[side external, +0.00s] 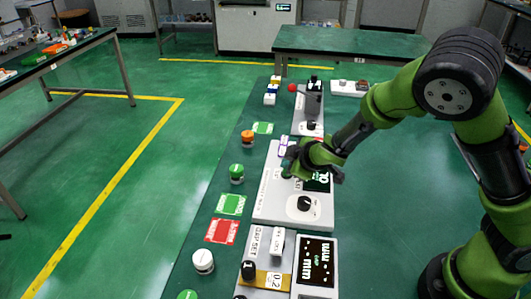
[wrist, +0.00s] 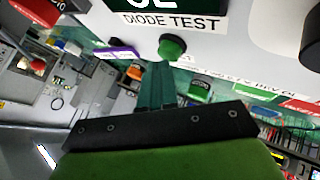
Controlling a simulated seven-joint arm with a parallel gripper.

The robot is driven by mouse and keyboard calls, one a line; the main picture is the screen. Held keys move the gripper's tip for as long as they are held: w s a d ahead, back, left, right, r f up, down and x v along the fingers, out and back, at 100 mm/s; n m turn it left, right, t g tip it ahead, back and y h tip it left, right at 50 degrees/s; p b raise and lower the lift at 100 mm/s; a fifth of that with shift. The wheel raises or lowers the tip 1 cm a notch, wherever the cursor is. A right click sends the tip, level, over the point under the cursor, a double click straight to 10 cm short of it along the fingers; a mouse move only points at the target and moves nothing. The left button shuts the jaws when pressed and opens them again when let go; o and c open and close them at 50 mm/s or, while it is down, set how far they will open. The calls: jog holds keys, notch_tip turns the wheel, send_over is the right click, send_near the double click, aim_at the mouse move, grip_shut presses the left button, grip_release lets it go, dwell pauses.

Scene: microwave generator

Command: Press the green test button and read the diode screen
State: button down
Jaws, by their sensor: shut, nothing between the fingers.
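The green test button (wrist: 172,47) stands on the white panel (side external: 268,205), beside the "DIODE TEST" label in the wrist view. My gripper (wrist: 160,66) is shut and empty, with its fingertips right at the button's near edge. I cannot tell whether they touch it. In the side view my gripper (side external: 288,168) is low over the panel and hides the button. The diode screen (side external: 320,183) is dark with pale digits, partly covered by my gripper. In the wrist view only the screen's lower edge (wrist: 152,5) shows, with cut-off digits.
A black knob (side external: 304,203) stands on the panel near the screen. A gap-set unit with a lit display (side external: 316,262) is in front. Left of the panel are an orange button (side external: 247,137), a green button (side external: 236,173) and green and red cards (side external: 222,231). The table's right side is mostly clear.

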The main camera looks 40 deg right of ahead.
jog(key=shift+r, duration=0.7)
jog(key=shift+r, duration=2.5)
